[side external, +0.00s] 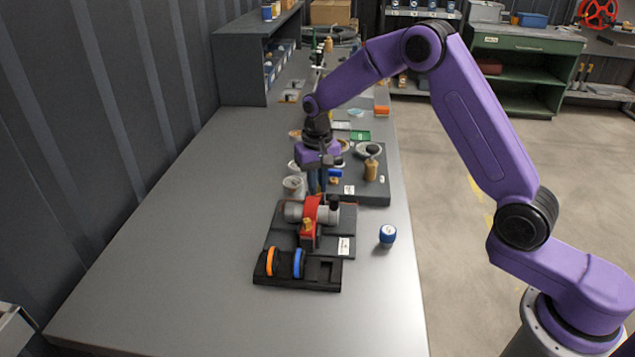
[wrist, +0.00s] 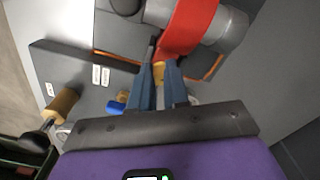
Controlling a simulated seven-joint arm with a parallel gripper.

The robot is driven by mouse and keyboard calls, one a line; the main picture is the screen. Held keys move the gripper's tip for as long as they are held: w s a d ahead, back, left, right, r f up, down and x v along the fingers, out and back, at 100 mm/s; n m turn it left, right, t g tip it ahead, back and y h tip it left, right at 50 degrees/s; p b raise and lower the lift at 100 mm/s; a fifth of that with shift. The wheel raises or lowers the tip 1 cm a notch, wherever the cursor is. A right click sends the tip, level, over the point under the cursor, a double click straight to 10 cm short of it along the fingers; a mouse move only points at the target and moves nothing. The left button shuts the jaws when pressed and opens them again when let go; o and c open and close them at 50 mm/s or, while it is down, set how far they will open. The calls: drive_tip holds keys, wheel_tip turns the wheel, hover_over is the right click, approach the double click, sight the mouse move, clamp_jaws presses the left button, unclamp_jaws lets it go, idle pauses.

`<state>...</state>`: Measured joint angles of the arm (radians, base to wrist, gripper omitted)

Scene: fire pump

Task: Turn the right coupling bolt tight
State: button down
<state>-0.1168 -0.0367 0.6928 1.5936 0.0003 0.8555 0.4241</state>
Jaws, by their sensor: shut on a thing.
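The pump has a red coupling band (side external: 312,210) around a grey cylinder (side external: 293,211), lying on a dark base plate. In the wrist view the red band (wrist: 188,28) crosses the grey pipe (wrist: 232,28) at the top. A small brass bolt (wrist: 159,70) shows at the band's edge, between my blue fingertips. My gripper (wrist: 159,75) is shut on this bolt, pointing down at the far side of the band. In the side view my gripper (side external: 317,190) is partly hidden by the pump. Another brass fitting (side external: 307,224) is on the near side of the band.
A dark tray in front holds an orange ring (side external: 271,262) and a blue ring (side external: 298,262). A blue-and-white container (side external: 388,235) stands to the right. Behind is a board (side external: 372,194) with a wooden-handled tool (side external: 371,168). The table's left side is clear.

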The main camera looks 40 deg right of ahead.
drive_tip(key=c, duration=1.1)
unclamp_jaws()
drive_tip(key=shift+r, duration=0.1)
wheel_tip(320, 180, up, 7)
drive_tip(key=shift+r, duration=0.4)
